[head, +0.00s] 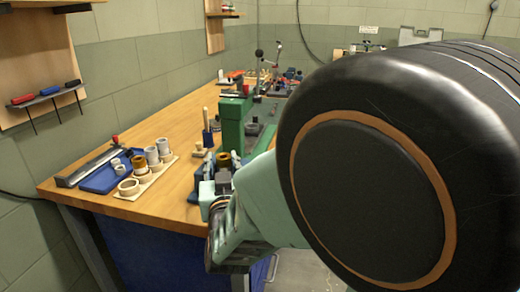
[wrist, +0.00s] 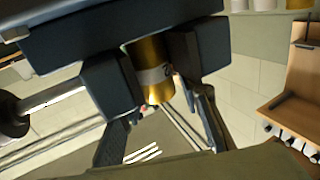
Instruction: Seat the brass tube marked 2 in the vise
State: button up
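The brass tube (wrist: 155,80), with a pale band and a dark mark that looks like a 2, sits between the dark jaws of the blue vise (wrist: 110,30). The wrist view appears upside down. The tube's free end shows past the jaws; its seated end is hidden. In the head view the tube (head: 224,160) stands upright at the vise (head: 206,190) on the bench's front edge. My gripper (wrist: 162,130) has its two dark fingers spread on either side of the tube's free end, with gaps visible. In the head view my arm hides most of it.
A wooden rack (head: 146,184) holds several tubes and a low ring, beside a blue tray (head: 103,177) on the bench's left. A green machine (head: 232,122) stands behind the vise. Bare wood (head: 150,122) lies at the back left. My arm blocks the right side.

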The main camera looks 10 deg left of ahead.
jog(key=shift+o, duration=0.2)
jog(key=shift+d+f, duration=0.3)
jog(key=shift+f, duration=0.55)
jog(key=shift+r+p, duration=0.2)
jog(key=shift+p, duration=0.1)
notch_tip(320, 180, up, 7)
jog(key=p, duration=0.5)
jog(key=w+d+m+h+p, duration=0.1)
jog(key=w+d+h+p, duration=0.1)
jog(key=d, duration=1.3)
jog(key=w+d+f+m+h+p, duration=0.1)
jog(key=w+d+p, duration=0.4)
jog(key=d, duration=0.9)
jog(key=shift+w+d+f+m+t+h, duration=0.15)
jog(key=shift+w+d+m+t+h, duration=0.2)
jog(key=shift+w+m+h, duration=0.55)
jog(key=shift+s, duration=0.2)
